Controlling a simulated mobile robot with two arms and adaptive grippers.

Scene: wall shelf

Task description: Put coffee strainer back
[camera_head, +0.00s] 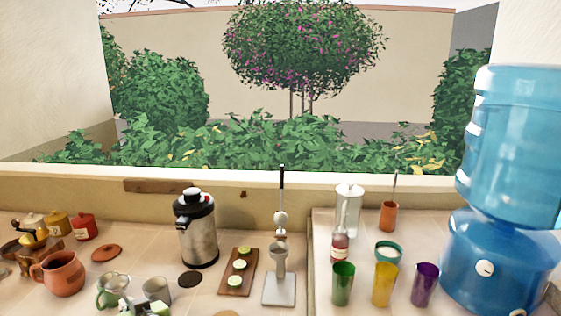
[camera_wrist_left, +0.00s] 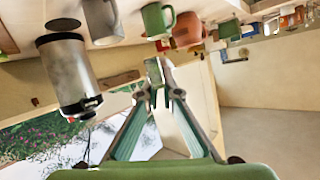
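I cannot pick out a coffee strainer with certainty in either view. A metal press-like stand (camera_head: 279,262) with a cup and an upright black handle stands mid-counter in the head view. My left gripper (camera_head: 143,309) shows only in part at the bottom edge, in front of the green mug (camera_head: 113,290) and the grey mug (camera_head: 156,290). In the left wrist view its fingers (camera_wrist_left: 155,74) converge and look shut, with nothing clearly held between them. The green mug (camera_wrist_left: 157,20) and grey mug (camera_wrist_left: 103,20) appear beyond the fingertips. My right gripper is out of view.
A steel coffee urn (camera_head: 198,235) stands behind the mugs. A board with limes (camera_head: 237,272) lies right of it. A brown pitcher (camera_head: 61,275) is at left. Coloured cups (camera_head: 383,285) and a large blue water dispenser (camera_head: 500,255) crowd the right.

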